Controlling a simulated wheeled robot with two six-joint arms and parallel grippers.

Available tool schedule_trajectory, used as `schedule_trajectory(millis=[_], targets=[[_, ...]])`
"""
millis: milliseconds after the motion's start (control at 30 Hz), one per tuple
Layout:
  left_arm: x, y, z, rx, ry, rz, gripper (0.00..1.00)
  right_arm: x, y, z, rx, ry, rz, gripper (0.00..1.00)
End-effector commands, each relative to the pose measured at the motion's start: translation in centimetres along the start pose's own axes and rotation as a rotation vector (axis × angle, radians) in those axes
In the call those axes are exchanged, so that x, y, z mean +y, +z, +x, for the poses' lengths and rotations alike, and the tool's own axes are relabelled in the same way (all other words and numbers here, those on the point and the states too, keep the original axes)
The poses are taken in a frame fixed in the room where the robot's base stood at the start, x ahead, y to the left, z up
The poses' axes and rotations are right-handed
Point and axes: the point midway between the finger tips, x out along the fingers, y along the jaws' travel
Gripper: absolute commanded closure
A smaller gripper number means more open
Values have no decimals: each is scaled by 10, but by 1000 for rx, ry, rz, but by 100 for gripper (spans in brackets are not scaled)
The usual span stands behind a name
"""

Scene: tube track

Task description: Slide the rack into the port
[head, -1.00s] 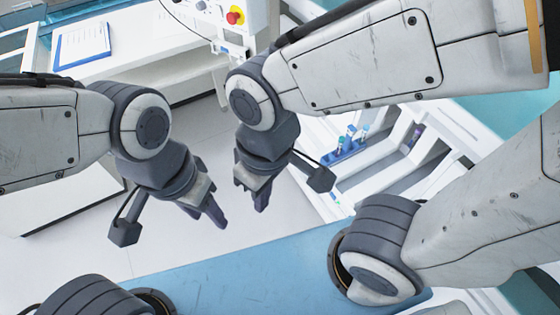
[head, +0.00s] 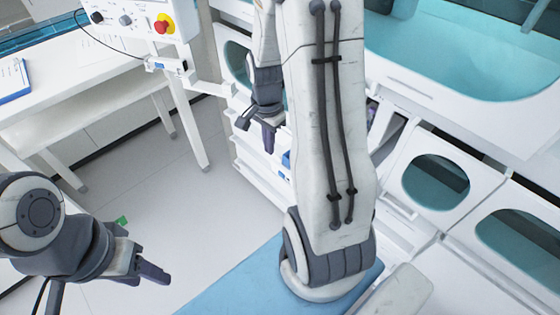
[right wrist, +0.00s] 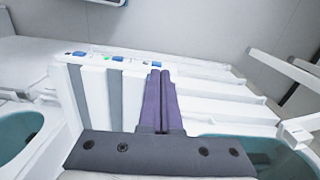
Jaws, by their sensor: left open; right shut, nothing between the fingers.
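A small blue patch (head: 286,158), likely part of the tube rack, shows beside my right arm in the head view; the arm hides the rest. My right gripper (head: 268,137) points down just left of and above that patch, apart from it in the picture. Its purple fingers are pressed together and empty in the right wrist view (right wrist: 160,76), over a white bank of lanes (right wrist: 140,97). I cannot tell which lane is the port. My left gripper (head: 154,272) is open and empty over the floor at lower left, far from the bank.
A white bench (head: 110,75) stands at upper left, with a control box bearing a red knob (head: 162,25). White cabinets with oval teal windows (head: 435,182) fill the right. The floor (head: 190,180) between bench and bank is clear.

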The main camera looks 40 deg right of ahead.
Motion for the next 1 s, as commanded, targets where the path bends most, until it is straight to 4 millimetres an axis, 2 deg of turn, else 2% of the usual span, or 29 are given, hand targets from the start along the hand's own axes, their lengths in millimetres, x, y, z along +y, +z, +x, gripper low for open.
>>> schedule_trajectory(millis=[100, 267, 633, 800, 1000], targets=[[0, 0, 2, 0, 0, 0, 50, 3, -11, 11, 0, 3, 60, 100], [0, 0, 1, 0, 0, 0, 50, 4, -10, 31, -3, 7, 62, 100], [0, 0, -1, 0, 0, 0, 50, 4, -9, 108, -3, 7, 58, 100], [1, -1, -11, 0, 0, 0, 50, 4, -36, 104, 1, 1, 61, 100], [1, -1, -14, 0, 0, 0, 50, 5, -49, 105, 0, 1, 58, 100]])
